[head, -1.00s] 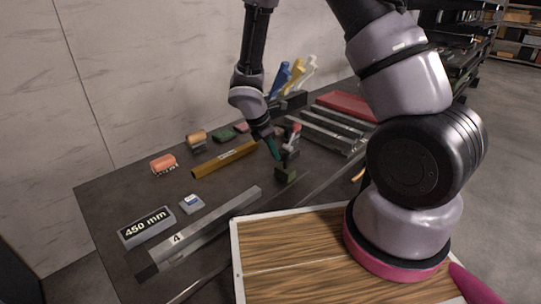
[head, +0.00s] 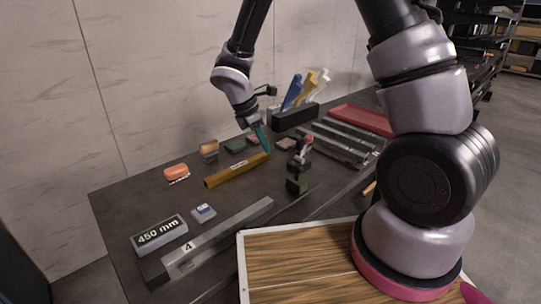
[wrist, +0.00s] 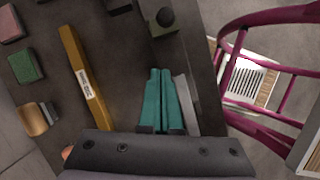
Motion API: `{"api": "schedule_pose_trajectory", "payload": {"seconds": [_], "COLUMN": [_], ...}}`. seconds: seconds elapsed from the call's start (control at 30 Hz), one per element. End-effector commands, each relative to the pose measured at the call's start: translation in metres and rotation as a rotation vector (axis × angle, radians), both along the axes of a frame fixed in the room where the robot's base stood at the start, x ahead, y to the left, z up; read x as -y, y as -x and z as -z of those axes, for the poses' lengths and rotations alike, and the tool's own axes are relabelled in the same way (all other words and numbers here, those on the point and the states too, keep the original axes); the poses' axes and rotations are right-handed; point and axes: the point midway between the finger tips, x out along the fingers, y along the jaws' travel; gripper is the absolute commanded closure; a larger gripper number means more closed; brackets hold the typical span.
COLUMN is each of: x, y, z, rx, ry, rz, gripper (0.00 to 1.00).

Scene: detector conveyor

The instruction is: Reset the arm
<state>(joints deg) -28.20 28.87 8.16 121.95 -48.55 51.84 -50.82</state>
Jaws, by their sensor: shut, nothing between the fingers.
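My gripper (head: 264,147) is in the head view above the dark table, near the right end of a yellow-brown bar (head: 238,170). Its teal fingers (wrist: 162,100) lie side by side in the wrist view, shut and empty. The bar (wrist: 84,78) shows to the left of the fingers in the wrist view. My arm comes down from the top of the head view, with the wrist bent above the table. No object hangs from the fingers.
The dark table (head: 120,204) carries a "450 mm" block (head: 160,236), a long grey rail marked 4 (head: 215,240), an orange piece (head: 177,173) and a red tray (head: 362,118). A small black device (head: 300,160) stands right of my gripper. A pale wall is behind.

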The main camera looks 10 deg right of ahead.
Motion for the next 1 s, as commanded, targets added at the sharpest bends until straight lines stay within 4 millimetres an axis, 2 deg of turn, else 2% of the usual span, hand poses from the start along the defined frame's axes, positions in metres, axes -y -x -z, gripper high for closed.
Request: {"api": "schedule_pose_trajectory", "payload": {"seconds": [0.17, 0.27, 0.47, 0.7, 1.0], "x": [0.003, 0.015, 0.049, 0.088, 0.124], "y": [0.0, 0.0, 0.009, 0.034, 0.078], "z": [-0.019, -0.042, -0.105, -0.17, -0.236], "rx": [0.022, 0.069, 0.192, 0.326, 0.454], "ry": [-0.018, -0.055, -0.175, -0.346, -0.598], "rz": [0.051, 0.161, 0.489, 0.892, 1.375], "gripper": [1.0, 1.0, 1.0, 1.0, 1.0]}}
